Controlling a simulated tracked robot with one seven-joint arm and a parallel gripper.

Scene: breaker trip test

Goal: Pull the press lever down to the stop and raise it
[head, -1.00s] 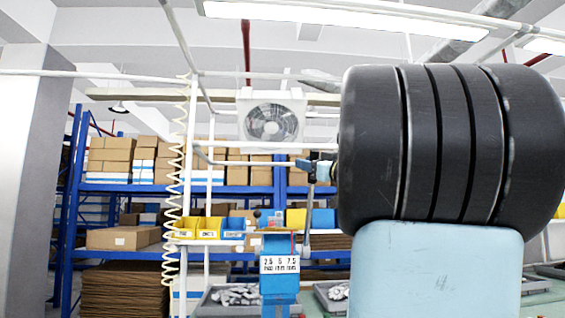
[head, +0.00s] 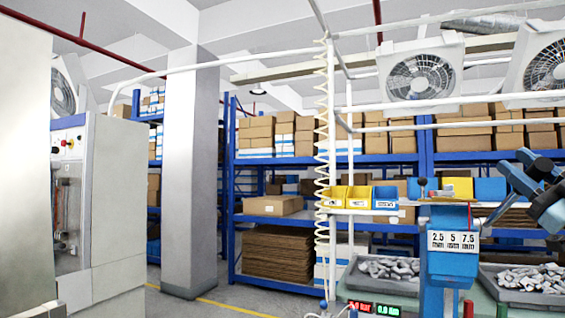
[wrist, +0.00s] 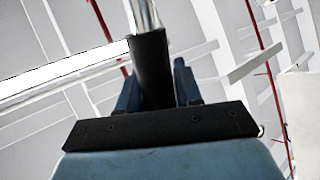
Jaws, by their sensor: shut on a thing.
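The blue press (head: 449,262) stands on the bench at the lower right of the head view, with a white label reading 2.5, 5 and 7.5 mm. My gripper (head: 532,180) is at the right edge of that view, to the right of the press head and a little above it. In the wrist view my gripper (wrist: 157,85) is shut on the lever's black grip (wrist: 152,62). The lever's bright metal rod (wrist: 143,14) runs out of the grip at the top. The lever's lower end is hard to make out in the head view.
Two grey trays of metal parts (head: 388,268) (head: 535,280) flank the press. Yellow and blue bins (head: 358,197) stand behind. A red and a green readout (head: 373,308) sit at the bench front. A cabinet (head: 95,215) stands at the left. Open floor lies between cabinet and bench.

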